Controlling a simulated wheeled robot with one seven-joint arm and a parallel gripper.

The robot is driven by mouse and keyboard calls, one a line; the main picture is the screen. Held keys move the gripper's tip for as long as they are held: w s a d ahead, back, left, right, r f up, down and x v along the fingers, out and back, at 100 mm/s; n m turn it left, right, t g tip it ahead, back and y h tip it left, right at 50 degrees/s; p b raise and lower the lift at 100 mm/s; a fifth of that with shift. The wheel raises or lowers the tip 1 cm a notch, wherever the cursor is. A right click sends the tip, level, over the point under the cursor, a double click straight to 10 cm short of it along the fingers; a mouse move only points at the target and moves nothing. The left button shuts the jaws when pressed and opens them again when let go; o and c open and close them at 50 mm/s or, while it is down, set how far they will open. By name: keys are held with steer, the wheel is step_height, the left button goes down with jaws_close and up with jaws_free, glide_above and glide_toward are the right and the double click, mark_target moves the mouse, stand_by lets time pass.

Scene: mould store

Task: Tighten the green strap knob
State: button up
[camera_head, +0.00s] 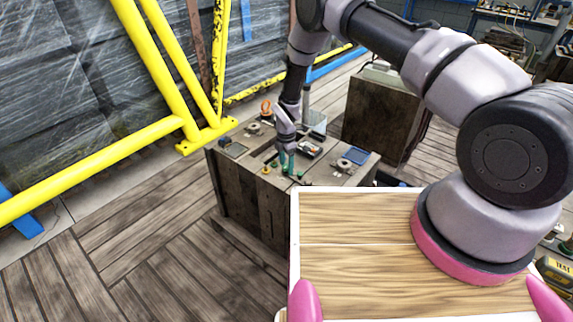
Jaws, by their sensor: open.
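My gripper (288,165) reaches down over the top of a dark wooden crate (232,190), near its front edge. Its fingers look teal and point downward. They are open. A small green thing (300,174), which may be the green strap knob, shows on the crate top just right of the fingertips. It is too small to tell its shape, or whether the fingers touch it or stand apart.
The crate top also bears a blue tray-like item (355,155), an orange item (266,107) and small round fittings. A second dark box (380,120) stands behind right. A yellow metal frame (160,70) stands at the left. The plank floor at front left is clear.

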jaws_close()
